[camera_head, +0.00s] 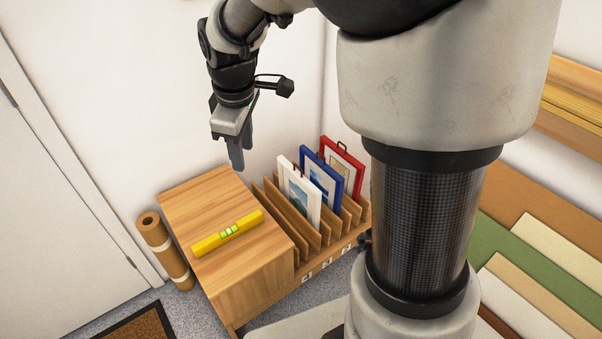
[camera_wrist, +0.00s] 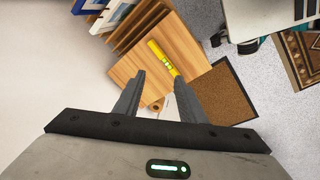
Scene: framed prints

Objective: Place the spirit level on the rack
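The yellow spirit level (camera_head: 229,233) with green vials lies flat on the wooden top of a low cabinet (camera_head: 205,199). It also shows in the wrist view (camera_wrist: 164,58), beyond my fingertips. The slotted wooden rack (camera_head: 302,236) stands right of the cabinet top, holding framed prints with white (camera_head: 299,194), blue (camera_head: 321,178) and red (camera_head: 343,163) frames; its nearer left slots look empty. My gripper (camera_head: 237,163) hangs above the back of the cabinet top, pointing down, apart from the level. In the wrist view its two fingers (camera_wrist: 160,91) are spread with nothing between them.
A rolled brown tube (camera_head: 165,250) stands left of the cabinet. A brown doormat (camera_head: 139,326) lies on the grey floor near the white door (camera_head: 55,200). Coloured boards (camera_head: 520,250) lean at the right behind my arm column. The cabinet top around the level is clear.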

